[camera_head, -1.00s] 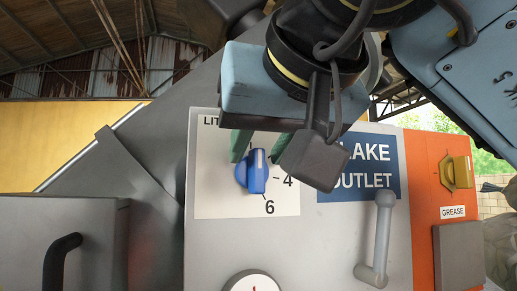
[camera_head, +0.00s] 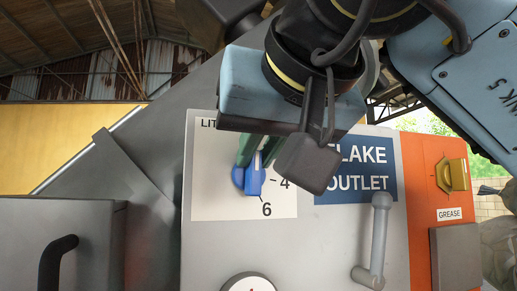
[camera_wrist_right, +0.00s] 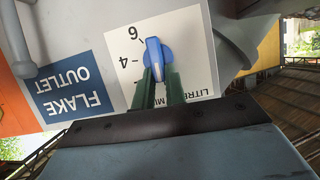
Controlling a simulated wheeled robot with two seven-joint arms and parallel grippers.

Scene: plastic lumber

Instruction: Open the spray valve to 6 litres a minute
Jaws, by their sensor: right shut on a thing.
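The spray valve is a blue knob (camera_head: 252,183) with a raised bar handle on a white scale plate (camera_head: 215,205). The numbers 4 and 6 show at its right and lower right; other marks are hidden. The bar stands nearly upright, with a pale line towards its upper end; the exact reading is hard to tell. My right gripper (camera_head: 257,156) has its green fingers shut on the upper part of the bar. In the right wrist view the knob (camera_wrist_right: 153,52) sits between the fingertips (camera_wrist_right: 158,78). My left gripper is not in view.
A blue FLAKE OUTLET sign (camera_head: 365,185) and a grey lever (camera_head: 379,235) are right of the plate. A yellow GREASE knob (camera_head: 453,174) is on the orange panel. A round gauge (camera_head: 249,284) is below. A black handle (camera_head: 58,262) is at lower left.

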